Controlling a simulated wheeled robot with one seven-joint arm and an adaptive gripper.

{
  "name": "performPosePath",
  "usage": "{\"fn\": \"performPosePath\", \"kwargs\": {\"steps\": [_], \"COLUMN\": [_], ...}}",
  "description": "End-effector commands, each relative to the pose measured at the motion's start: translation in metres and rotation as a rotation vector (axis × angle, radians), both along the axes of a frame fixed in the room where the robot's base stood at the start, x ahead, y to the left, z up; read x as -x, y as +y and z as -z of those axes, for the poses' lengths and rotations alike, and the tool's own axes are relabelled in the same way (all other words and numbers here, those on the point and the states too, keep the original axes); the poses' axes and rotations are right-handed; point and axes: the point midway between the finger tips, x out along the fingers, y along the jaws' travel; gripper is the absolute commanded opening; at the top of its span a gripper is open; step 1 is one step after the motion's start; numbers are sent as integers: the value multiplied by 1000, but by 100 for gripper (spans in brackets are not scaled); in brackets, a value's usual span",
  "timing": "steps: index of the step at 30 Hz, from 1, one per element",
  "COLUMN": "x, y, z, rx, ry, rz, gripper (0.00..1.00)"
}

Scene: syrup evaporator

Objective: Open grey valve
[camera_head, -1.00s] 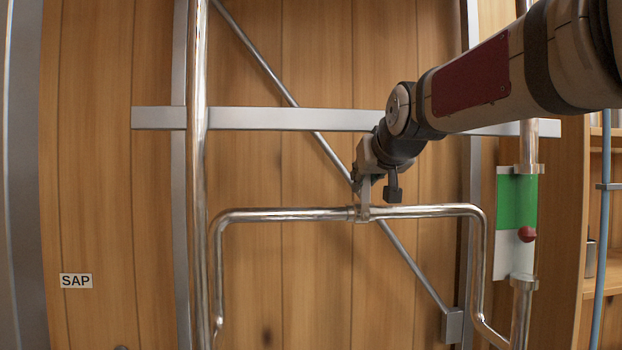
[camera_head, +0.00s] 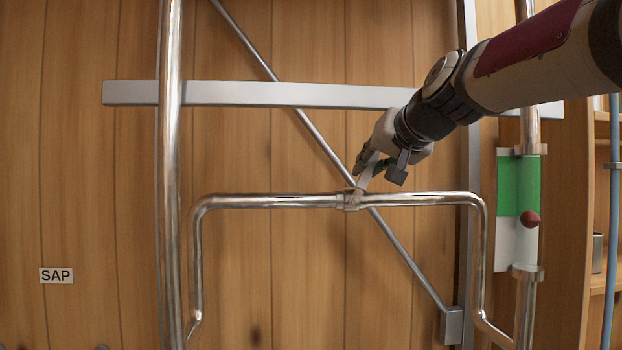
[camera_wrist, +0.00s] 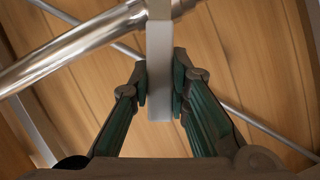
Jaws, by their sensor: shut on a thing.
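The grey valve sits on the horizontal metal pipe, and its body (camera_head: 350,200) wraps the middle of that pipe. Its flat grey handle (camera_head: 369,177) rises from the body and leans up and to the right. My gripper (camera_head: 366,164) is just above the pipe with its fingers at the handle. In the wrist view, the two green-padded fingers of my gripper (camera_wrist: 160,85) are closed on both sides of the pale grey handle (camera_wrist: 159,50). The handle's end shows between the fingertips. In the head view my wrist partly hides the grip.
The metal pipe (camera_head: 270,201) bends down at both ends. A vertical pipe (camera_head: 170,150) stands at left. A grey crossbar (camera_head: 260,94) and a diagonal rod (camera_head: 410,255) lie behind. At right is a green-and-white sight gauge (camera_head: 517,200) with a red ball (camera_head: 529,219).

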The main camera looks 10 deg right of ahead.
Motion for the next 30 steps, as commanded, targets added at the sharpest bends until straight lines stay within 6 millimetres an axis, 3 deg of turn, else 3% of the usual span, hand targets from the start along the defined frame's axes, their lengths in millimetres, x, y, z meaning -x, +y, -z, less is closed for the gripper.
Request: {"fn": "performPosePath", "kwargs": {"steps": [15,30], "x": [-2,-1], "y": [-28,-37], "z": [27,38], "rx": [-461,-676], "ry": [-1,2], "rz": [3,3], "gripper": [0,0]}}
